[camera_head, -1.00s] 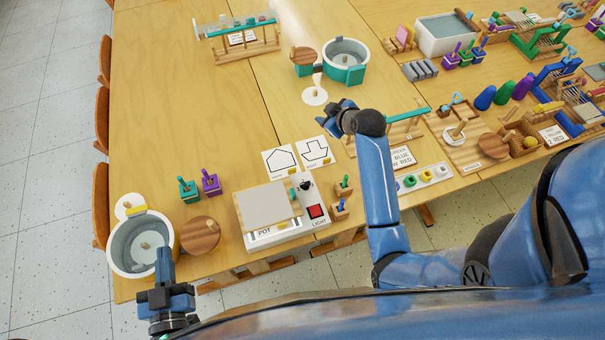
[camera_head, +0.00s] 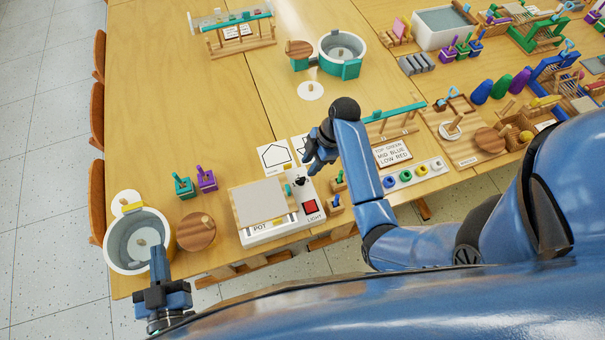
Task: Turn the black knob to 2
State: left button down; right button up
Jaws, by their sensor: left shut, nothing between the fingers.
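A square grey plate with a wooden edge (camera_head: 260,201) covers the box's left part. My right gripper (camera_head: 308,164) is above and just behind the knob, its fingers pointing down toward it. It looks open and empty, and I see no contact with the knob. The knob's dial marks are too small to read. My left gripper (camera_head: 158,256) is shut and empty at the near right side of the white-rimmed bucket (camera_head: 112,262).
Outline cards (camera_head: 275,157) lie behind the box, partly under my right gripper. Small green (camera_head: 338,179) and blue blocks with pegs stand close to its right. A round wooden lid (camera_head: 196,231) is on its left. The table's middle left is clear.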

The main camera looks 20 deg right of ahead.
aim_at(301, 179)
jog(key=shift+p+x, duration=0.3)
jog(key=shift+x, duration=3.15)
jog(key=shift+c, duration=0.4)
grip_shut()
